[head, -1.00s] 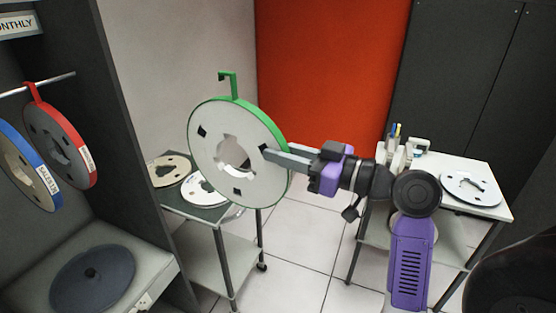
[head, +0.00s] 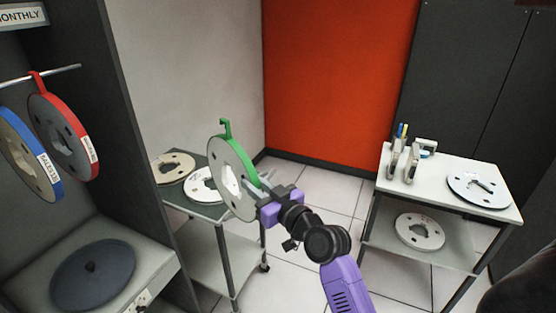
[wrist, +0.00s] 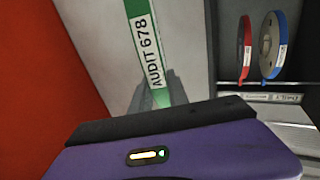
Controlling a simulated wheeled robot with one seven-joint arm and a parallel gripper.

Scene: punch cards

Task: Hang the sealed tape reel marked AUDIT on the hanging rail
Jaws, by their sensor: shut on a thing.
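My gripper (head: 264,193) is shut on the rim of a reel with a green band and a green hook on top, the AUDIT reel (head: 222,168). It holds the reel upright in the air, in front of the small dark-topped cart. In the wrist view the label on the green band (wrist: 150,52) reads AUDIT 678. The hanging rail (head: 62,72) is at the left inside a dark cabinet, apart from the held reel. A red-banded reel (head: 66,135) and a blue-banded reel (head: 22,150) hang from it; both also show in the wrist view.
The cabinet's side panel (head: 115,120) stands between the rail and the held reel. A dark disc (head: 93,275) lies on the cabinet's shelf. The cart (head: 205,213) carries loose reels. A white table (head: 450,215) at right holds a reel and small items.

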